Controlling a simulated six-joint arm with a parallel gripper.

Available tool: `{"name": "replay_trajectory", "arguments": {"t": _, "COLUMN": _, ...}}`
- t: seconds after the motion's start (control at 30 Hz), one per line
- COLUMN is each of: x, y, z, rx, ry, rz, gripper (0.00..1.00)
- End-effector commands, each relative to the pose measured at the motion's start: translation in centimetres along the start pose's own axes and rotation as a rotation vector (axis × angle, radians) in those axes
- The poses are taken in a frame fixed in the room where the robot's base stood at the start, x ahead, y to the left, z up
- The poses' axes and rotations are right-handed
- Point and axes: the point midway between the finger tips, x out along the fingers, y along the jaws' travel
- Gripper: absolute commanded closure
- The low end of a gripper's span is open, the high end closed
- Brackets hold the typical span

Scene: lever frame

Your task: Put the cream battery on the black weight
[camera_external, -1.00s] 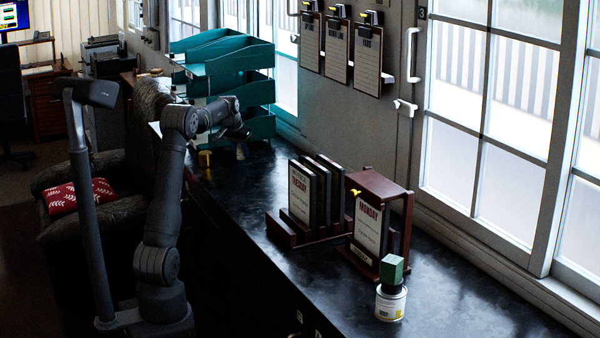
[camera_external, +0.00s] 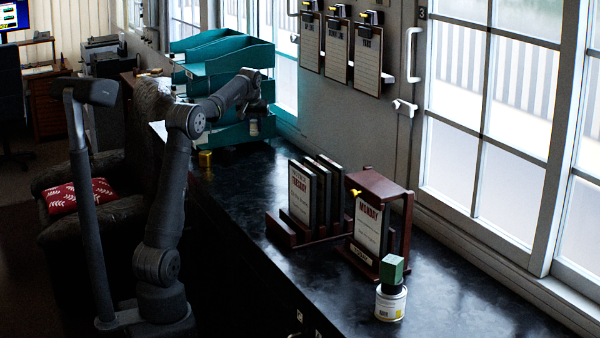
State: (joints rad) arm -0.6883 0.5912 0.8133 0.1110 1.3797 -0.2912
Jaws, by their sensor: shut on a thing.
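My gripper (camera_external: 257,110) is raised in front of the teal letter trays, at the back of the dark counter. It is shut on a small pale thing (camera_external: 254,128) that shows just below the fingers, apparently the cream battery. It is small and dark there, so its shape is unclear. A black piece (camera_external: 391,286), possibly the black weight, sits between a green cube (camera_external: 393,267) on top of it and a pale tin (camera_external: 390,304) under it. This stack stands at the front right of the counter, far from my gripper.
Teal trays (camera_external: 222,55) stand behind my gripper. A small yellow-brass block (camera_external: 205,159) sits near the counter's left edge. A wooden rack (camera_external: 283,232) with dark plaques and a wooden lever frame (camera_external: 380,185) stand mid-counter.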

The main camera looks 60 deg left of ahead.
Motion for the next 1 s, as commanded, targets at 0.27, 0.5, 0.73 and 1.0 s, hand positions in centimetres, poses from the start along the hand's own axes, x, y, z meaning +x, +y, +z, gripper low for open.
{"name": "replay_trajectory", "arguments": {"t": 0.27, "x": -1.1, "y": -2.3, "z": -3.0, "rx": -0.256, "ry": 0.015, "rz": -0.101, "gripper": 0.98}}
{"name": "replay_trajectory", "arguments": {"t": 0.5, "x": 1.1, "y": -5.1, "z": -4.2, "rx": -0.298, "ry": 0.016, "rz": -0.117, "gripper": 0.98}}
{"name": "replay_trajectory", "arguments": {"t": 0.73, "x": 5.2, "y": -9.3, "z": -6.0, "rx": -0.296, "ry": 0.016, "rz": -0.115, "gripper": 0.98}}
{"name": "replay_trajectory", "arguments": {"t": 1.0, "x": 7.7, "y": -11.9, "z": -7.1, "rx": -0.292, "ry": 0.019, "rz": -0.113, "gripper": 0.98}}
